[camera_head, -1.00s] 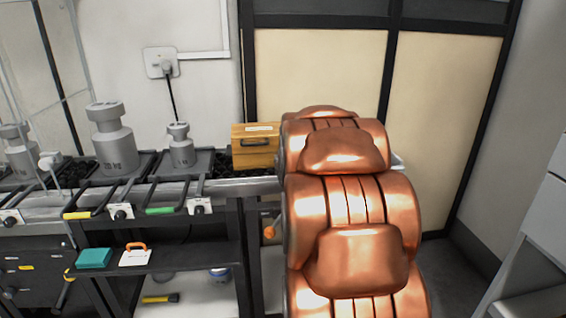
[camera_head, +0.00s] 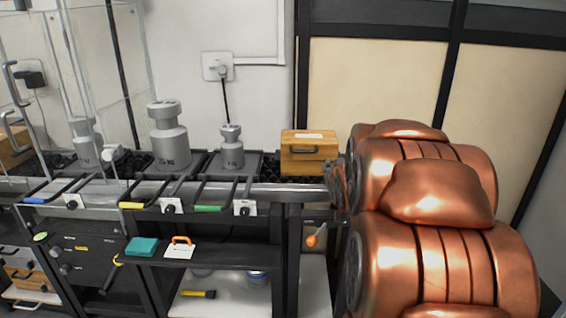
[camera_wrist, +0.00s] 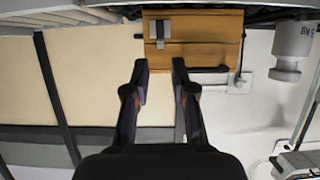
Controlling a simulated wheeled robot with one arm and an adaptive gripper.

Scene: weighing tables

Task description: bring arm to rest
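My gripper (camera_wrist: 159,68) shows in the wrist view with its two dark fingers apart and nothing between them. Its fingertips appear just short of a wooden box (camera_wrist: 203,33) in that view; I cannot tell the distance in depth. In the head view my copper arm covers the right side and hides the gripper. The wooden box (camera_head: 309,151) sits at the right end of the weighing table, left of my arm, with a dark handle on its front and a pale label on top.
Grey weights (camera_head: 168,137) and (camera_head: 232,149) stand on the table. A glass enclosure (camera_head: 107,60) is at the left. A teal block (camera_head: 141,246), an orange-handled card (camera_head: 181,249) and a yellow-black torch (camera_head: 197,294) lie on lower shelves. A panelled partition (camera_head: 375,85) stands behind.

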